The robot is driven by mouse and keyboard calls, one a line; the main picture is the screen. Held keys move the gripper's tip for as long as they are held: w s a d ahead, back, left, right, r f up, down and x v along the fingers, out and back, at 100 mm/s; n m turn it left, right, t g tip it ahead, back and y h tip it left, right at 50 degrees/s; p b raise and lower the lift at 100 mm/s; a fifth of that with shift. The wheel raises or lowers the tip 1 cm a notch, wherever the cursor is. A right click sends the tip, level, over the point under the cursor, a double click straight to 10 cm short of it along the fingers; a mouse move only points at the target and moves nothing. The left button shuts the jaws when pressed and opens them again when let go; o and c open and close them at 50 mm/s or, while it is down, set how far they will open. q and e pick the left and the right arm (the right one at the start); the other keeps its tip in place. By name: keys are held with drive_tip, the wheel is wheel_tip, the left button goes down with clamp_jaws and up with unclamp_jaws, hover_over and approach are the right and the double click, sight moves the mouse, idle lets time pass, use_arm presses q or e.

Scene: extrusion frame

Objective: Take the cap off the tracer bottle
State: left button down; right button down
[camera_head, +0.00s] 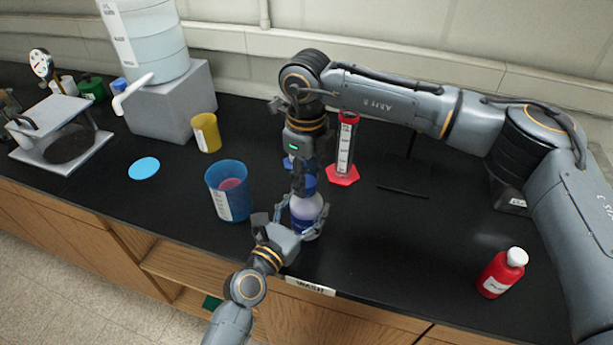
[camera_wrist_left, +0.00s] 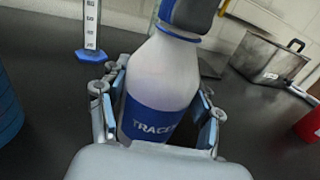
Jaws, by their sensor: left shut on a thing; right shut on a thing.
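The tracer bottle (camera_head: 308,214) is white with a blue label and stands upright near the front of the black counter. It also shows in the left wrist view (camera_wrist_left: 160,85), with "TRACE" readable on its label. My left gripper (camera_head: 297,222) is shut around the bottle's body from the front. The blue cap (camera_head: 304,183) is at the bottle's top, its upper part covered by my right gripper (camera_head: 304,178), which comes down from above and is shut on it. The cap (camera_wrist_left: 190,14) is cut off by the top edge of the left wrist view. I cannot tell whether it is loosened.
A blue beaker (camera_head: 228,195) stands close left of the bottle. A red-based cylinder (camera_head: 345,150) stands behind right, a blue-based cylinder (camera_wrist_left: 91,30) behind. A red bottle (camera_head: 500,272) stands at the front right.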

use_arm(q)
drive_tip(key=shift+f, duration=0.2)
use_arm(e)
drive_tip(key=n, duration=2.5)
drive_tip(key=shift+r, duration=0.2)
drive_tip(key=shift+r, duration=1)
